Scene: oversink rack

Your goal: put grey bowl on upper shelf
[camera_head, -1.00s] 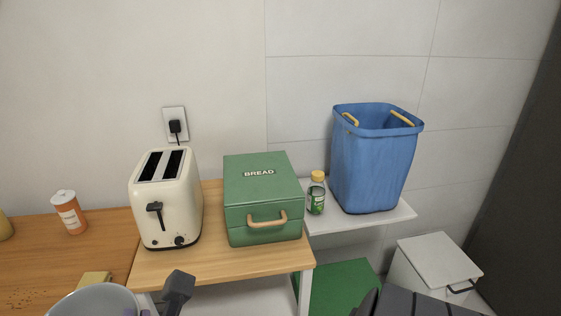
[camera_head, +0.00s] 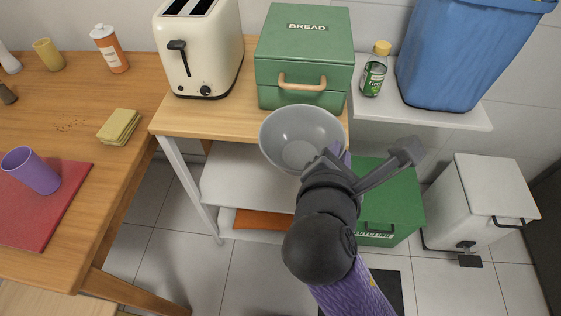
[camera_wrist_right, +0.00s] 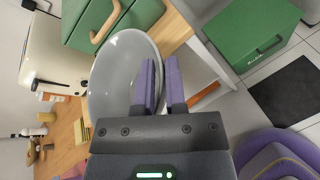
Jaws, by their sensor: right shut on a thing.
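The grey bowl (camera_head: 296,150) is held in the air in front of the wooden shelf unit, just below the front of the bread box in the head view. My right gripper (camera_head: 335,160) is shut on the bowl's rim at its right side. In the right wrist view the grey bowl (camera_wrist_right: 112,68) lies left of the purple fingers of my right gripper (camera_wrist_right: 158,85), with its rim between them. The shelf unit's wooden top (camera_head: 196,118) carries a toaster and the bread box; a white lower shelf (camera_head: 236,180) shows beneath it. My left gripper is not visible.
The cream toaster (camera_head: 205,50) and green bread box (camera_head: 303,60) fill much of the top. A jar (camera_head: 374,72) and blue bin (camera_head: 455,55) stand on the white side shelf (camera_head: 420,115). A green box (camera_head: 398,190) and white bin (camera_head: 485,200) stand on the floor.

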